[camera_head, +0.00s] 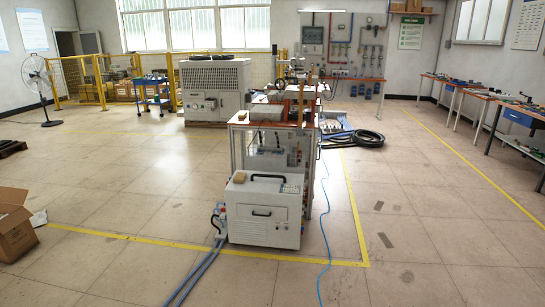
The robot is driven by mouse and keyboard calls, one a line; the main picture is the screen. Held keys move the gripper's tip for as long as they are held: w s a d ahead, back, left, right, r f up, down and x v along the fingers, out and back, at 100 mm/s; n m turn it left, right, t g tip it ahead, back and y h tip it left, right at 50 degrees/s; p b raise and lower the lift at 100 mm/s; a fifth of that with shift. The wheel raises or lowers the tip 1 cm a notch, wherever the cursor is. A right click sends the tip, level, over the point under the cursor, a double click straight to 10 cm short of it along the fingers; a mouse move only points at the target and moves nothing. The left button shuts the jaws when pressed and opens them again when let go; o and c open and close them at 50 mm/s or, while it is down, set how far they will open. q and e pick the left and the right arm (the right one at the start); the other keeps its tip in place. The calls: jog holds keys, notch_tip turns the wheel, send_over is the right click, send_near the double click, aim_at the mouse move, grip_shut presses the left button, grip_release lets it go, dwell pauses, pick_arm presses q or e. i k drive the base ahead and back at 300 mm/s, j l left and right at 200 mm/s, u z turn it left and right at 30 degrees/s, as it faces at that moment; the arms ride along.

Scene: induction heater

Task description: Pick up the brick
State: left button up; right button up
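A small tan block (240,177), which looks like the brick, lies on top of the white box-shaped machine (264,222) in the middle of the floor. It sits near the left end of the machine's top, left of a dark handle. It is small in the view, so its surface detail cannot be told. Another small brownish item (242,115) lies on the left end of the workbench behind; I cannot tell what it is. Neither of my grippers is in view.
Hoses (200,272) run from the machine's left side and a blue cable (325,230) lies to its right. A cardboard box (15,228) stands at the left edge. Side benches (480,92) line the right. The floor before the machine is mostly clear.

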aim_at(240, 177)
jog(key=i, duration=2.55)
